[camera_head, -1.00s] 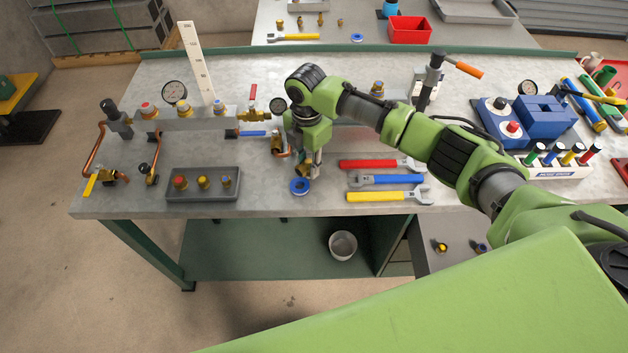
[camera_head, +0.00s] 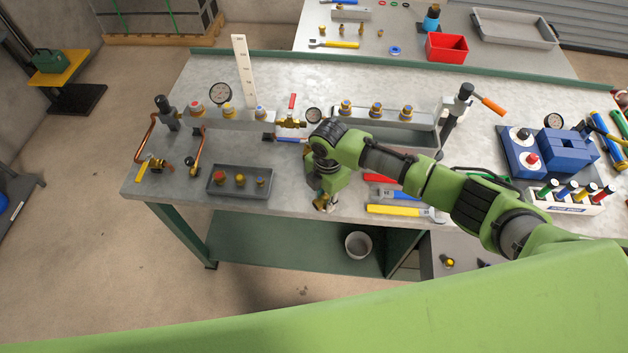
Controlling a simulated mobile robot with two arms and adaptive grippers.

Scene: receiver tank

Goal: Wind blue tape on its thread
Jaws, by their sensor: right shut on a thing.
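My right gripper (camera_head: 325,203) points down at the near edge of the main bench, right of the grey tray. It is shut on the blue tape roll, which the fingers and wrist hide from this view. The grey tray (camera_head: 210,187) holds three fittings: one with a red top (camera_head: 219,177), one with a yellow top (camera_head: 239,180) and one with a blue-grey top (camera_head: 261,183). The manifold (camera_head: 275,120) behind has several ports with coloured marks. My left gripper is out of view.
Wrenches, the yellow one (camera_head: 395,210) nearest, lie right of my gripper. A receiver block (camera_head: 425,138), blue vise-like blocks (camera_head: 570,147) and a marker rack (camera_head: 560,207) stand further right. A bucket (camera_head: 358,244) is on the lower shelf.

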